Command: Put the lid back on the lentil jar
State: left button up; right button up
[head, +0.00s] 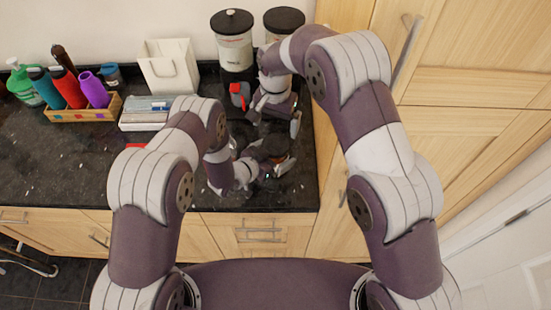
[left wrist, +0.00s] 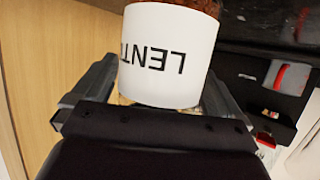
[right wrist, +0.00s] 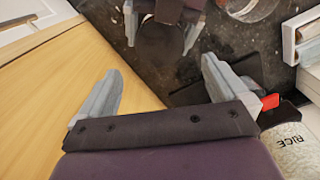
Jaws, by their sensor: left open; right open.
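The lentil jar (left wrist: 168,52) fills the middle of the left wrist view. It has a white label with upside-down letters, and reddish-brown contents show at the picture's top edge. My left gripper (head: 272,158) is open, its fingers on either side of the jar in the left wrist view; I cannot tell whether they touch it. My right gripper (head: 278,118) is open and empty over the dark counter, farther back. Two jars with black lids stand at the back: the rice jar (head: 233,52) and a right one (head: 285,20), partly hidden by my right arm. I cannot make out a loose lid.
Wooden cupboards (head: 465,150) bound the right. The counter's front left is clear.

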aim_at(275, 144)
pick_arm(q)
jog(key=c, duration=1.8)
pick_arm(e)
jog(key=shift+f, duration=4.05)
jog(key=c, duration=1)
jog(key=m, duration=0.5)
jog(key=shift+c, duration=0.2)
jog(key=o, duration=1)
jog(key=shift+o, duration=0.2)
